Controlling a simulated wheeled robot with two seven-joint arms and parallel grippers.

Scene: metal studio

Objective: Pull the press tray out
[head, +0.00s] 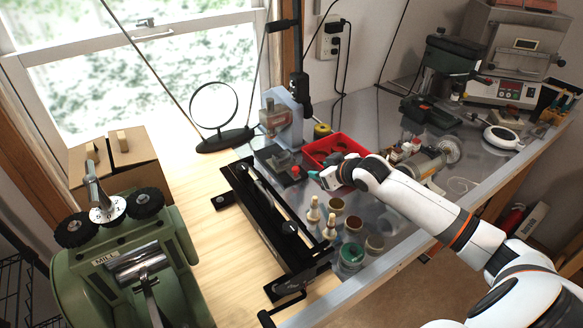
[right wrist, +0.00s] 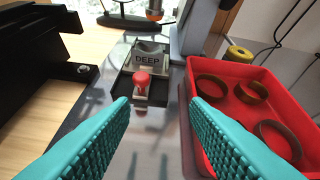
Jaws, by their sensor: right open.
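The press (head: 285,118) stands at the back of the metal bench, left of centre. Its black tray (right wrist: 127,84) lies low at its foot, with a red-topped knob (right wrist: 142,82) at the near end and a grey block marked DEEP (right wrist: 148,58) behind the knob. In the head view the knob (head: 295,170) shows just left of my right gripper (head: 316,176). In the right wrist view the teal fingers of this gripper (right wrist: 160,103) are spread and empty. The knob is beyond the fingertips, between their lines, nearer the left finger. My left gripper is not in view.
A red bin (right wrist: 185,120) with brown rings stands close right of the tray. A black rail frame (head: 275,225) lies to the left. Wooden pegs (head: 330,228) and small jars (head: 352,254) stand in front. A round magnifier (head: 214,105) stands behind left.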

